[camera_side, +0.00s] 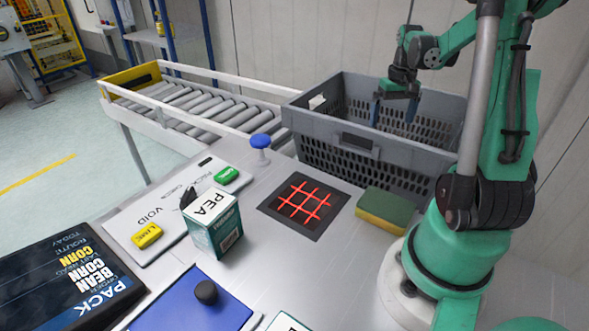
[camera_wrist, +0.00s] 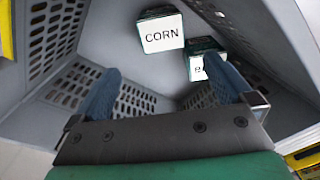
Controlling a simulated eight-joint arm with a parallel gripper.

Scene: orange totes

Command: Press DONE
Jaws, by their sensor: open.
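A small green piece (camera_side: 227,176) with tiny unreadable lettering lies on the upper right of a white board (camera_side: 180,205) marked PACK CHECK and VOID. I cannot read the word DONE anywhere. My gripper (camera_side: 396,112) is over the grey crate (camera_side: 330,142), at the back right, well apart from the board. In the wrist view my gripper (camera_wrist: 165,90) has its two blue fingers spread, with nothing between them. A box marked CORN (camera_wrist: 162,32) and another box (camera_wrist: 203,55) are inside the crate beneath it.
A roller conveyor (camera_side: 200,105) runs behind. A black-knobbed blue panel (camera_side: 175,305) is in front.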

